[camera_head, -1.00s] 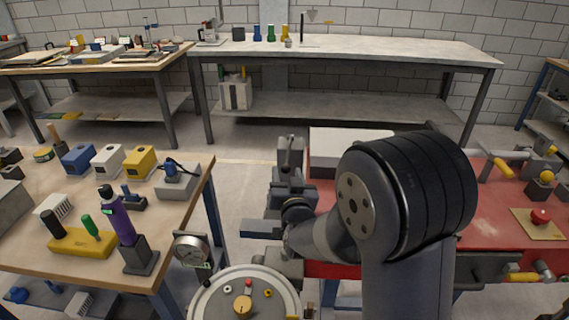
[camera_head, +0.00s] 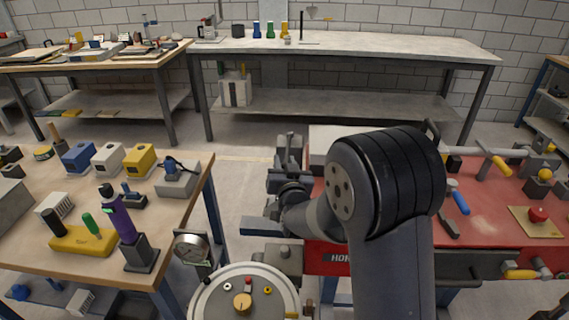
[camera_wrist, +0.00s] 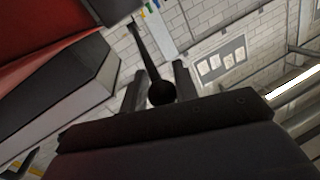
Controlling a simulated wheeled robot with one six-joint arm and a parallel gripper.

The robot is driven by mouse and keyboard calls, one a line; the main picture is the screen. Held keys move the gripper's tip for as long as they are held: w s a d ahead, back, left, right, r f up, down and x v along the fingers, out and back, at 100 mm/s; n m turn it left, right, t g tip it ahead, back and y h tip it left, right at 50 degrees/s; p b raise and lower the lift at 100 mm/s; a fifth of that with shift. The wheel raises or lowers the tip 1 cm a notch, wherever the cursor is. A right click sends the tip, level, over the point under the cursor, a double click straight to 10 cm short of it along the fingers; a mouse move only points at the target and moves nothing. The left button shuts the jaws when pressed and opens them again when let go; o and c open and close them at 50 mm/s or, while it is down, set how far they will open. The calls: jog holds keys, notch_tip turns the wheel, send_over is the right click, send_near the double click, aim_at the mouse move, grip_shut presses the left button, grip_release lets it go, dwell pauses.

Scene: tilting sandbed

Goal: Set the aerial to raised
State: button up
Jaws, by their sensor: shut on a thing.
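The aerial (camera_wrist: 146,56) looks like a thin dark rod with a round black knob (camera_wrist: 162,93) at its near end. It shows in the wrist view, slanting up and left from between the fingers toward a dark block at the top. My gripper (camera_wrist: 160,75) is shut on the aerial, with the knob between its fingers. In the head view my gripper (camera_head: 289,150) is beside the left end of the pale box (camera_head: 330,142) on the red bench. The aerial cannot be made out in the head view, and my arm hides part of the box.
The red bench (camera_head: 485,215) carries a blue-handled tool (camera_head: 460,203), a red button on a board (camera_head: 538,215) and clamps. A wooden table (camera_head: 60,255) with several small devices stands left. A round dial plate (camera_head: 245,300) is in front. Floor shows between the benches.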

jog(key=shift+a, duration=0.1)
grip_shut()
jog(key=shift+r, duration=0.2)
